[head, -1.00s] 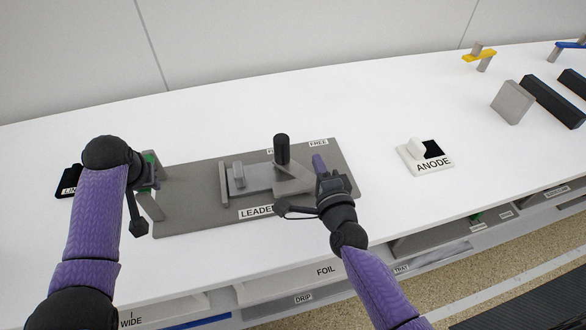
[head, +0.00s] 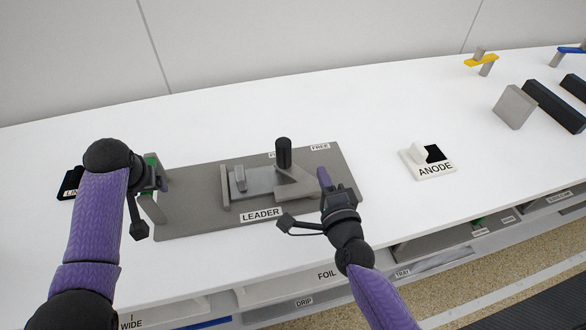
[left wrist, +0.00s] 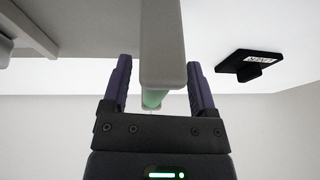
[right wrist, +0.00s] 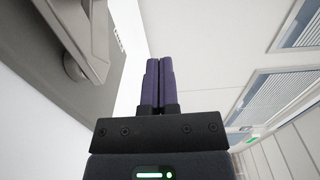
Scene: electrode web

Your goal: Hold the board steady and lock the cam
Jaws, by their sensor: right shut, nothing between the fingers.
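The grey board (head: 190,218) lies flat on the white table, with a LEADER label on its front edge. A black upright knob (head: 283,153) stands on it, beside an angled grey piece (head: 298,184) that looks like the cam. My left gripper (head: 160,180) is at the board's left end. In the left wrist view its fingers (left wrist: 158,80) are spread around a grey bar (left wrist: 163,45) with a green part (left wrist: 152,97), with gaps visible. My right gripper (head: 323,174) is shut and empty, just right of the angled piece; its fingers (right wrist: 158,82) are together in the right wrist view.
A FREE label (head: 320,147) is at the board's back edge; another label beside it is partly hidden by the knob. A white ANODE holder (head: 430,163) stands to the right. A black block (head: 70,182) is at the left. The table between board and ANODE holder is clear.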

